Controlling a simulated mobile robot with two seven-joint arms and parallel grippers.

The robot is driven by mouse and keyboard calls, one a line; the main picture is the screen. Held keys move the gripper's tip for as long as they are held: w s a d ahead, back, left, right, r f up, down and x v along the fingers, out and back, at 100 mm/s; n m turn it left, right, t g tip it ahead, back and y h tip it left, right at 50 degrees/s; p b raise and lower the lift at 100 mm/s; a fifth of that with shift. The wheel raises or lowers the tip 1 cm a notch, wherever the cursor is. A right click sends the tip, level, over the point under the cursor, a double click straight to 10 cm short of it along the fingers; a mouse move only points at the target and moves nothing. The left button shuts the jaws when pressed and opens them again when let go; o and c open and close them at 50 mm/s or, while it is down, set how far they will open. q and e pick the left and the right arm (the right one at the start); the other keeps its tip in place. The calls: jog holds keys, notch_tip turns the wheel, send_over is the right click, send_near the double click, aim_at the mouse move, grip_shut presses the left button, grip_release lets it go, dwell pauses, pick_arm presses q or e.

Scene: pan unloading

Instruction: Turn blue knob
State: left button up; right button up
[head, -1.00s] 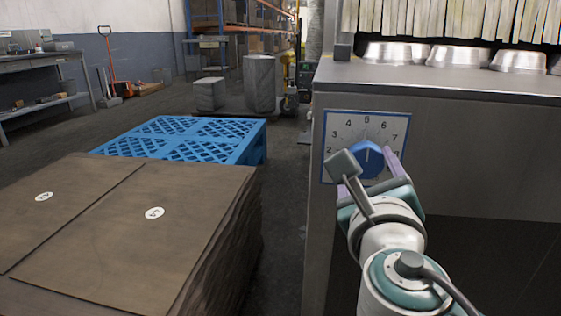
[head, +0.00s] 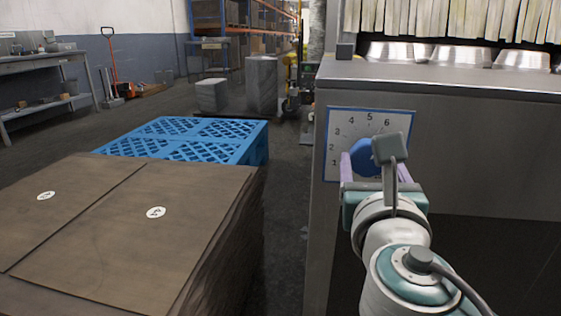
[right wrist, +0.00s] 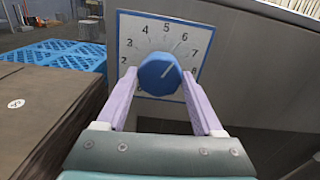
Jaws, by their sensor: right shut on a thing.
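The blue knob (head: 362,156) sits on a white, blue-edged dial plate (head: 342,122) on the steel machine's front. In the right wrist view the knob (right wrist: 158,76) shows between my two lilac fingers, its white mark pointing up and right, roughly toward the 6 to 7 side of the printed numbers. My right gripper (head: 368,168) is shut on the knob, one finger on each side. In the head view, my wrist's grey block hides the knob's right part and some numbers. My left gripper is not in view.
The steel counter (head: 440,78) above the dial carries metal pans (head: 460,56) under a strip curtain. A stack of brown sheets (head: 110,225) and a blue pallet (head: 245,140) stand to the left. A strip of floor lies between them and the machine.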

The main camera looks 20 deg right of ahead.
jog(key=m+b, duration=0.2)
jog(key=m, duration=0.4)
jog(key=shift+f+m, duration=0.1)
jog(key=shift+m, duration=0.2)
jog(key=m+b, duration=0.2)
jog(key=m, duration=0.4)
dwell(0.4)
jog(key=o, duration=1.4)
jog(key=shift+c, duration=0.2)
jog(key=shift+s+a, duration=0.1)
jog(key=v, duration=0.9)
jog(key=shift+s+a, duration=0.25)
jog(key=shift+s, duration=0.05)
